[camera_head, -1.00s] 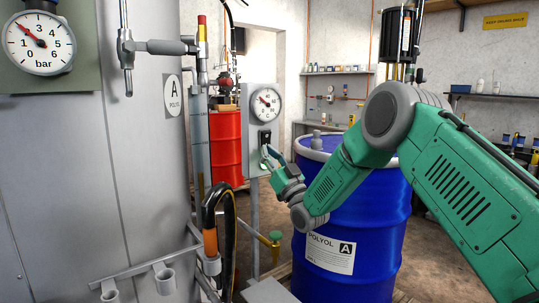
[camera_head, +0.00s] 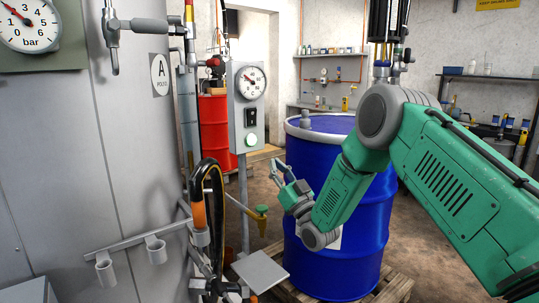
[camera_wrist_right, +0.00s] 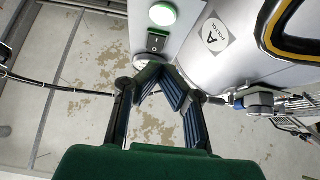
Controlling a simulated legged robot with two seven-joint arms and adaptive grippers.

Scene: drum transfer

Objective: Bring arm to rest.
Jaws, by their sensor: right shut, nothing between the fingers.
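My right arm, green with grey joints, reaches in from the right in the head view. Its gripper (camera_head: 278,168) is shut and empty, in front of the blue drum's left edge and a little below and right of the grey control box (camera_head: 241,105). In the right wrist view the dark fingers (camera_wrist_right: 164,72) meet just below the box's black switch (camera_wrist_right: 157,40) and its green-lit button (camera_wrist_right: 162,14). The gripper looks apart from the box in the head view. My left gripper is not in view.
A blue drum (camera_head: 330,165) stands on a wooden pallet (camera_head: 392,289) behind my forearm. A large grey tank (camera_head: 60,150) with a gauge fills the left. A black hose (camera_head: 217,205) and holder bracket (camera_head: 130,243) stick out from it. A red drum (camera_head: 215,130) stands behind.

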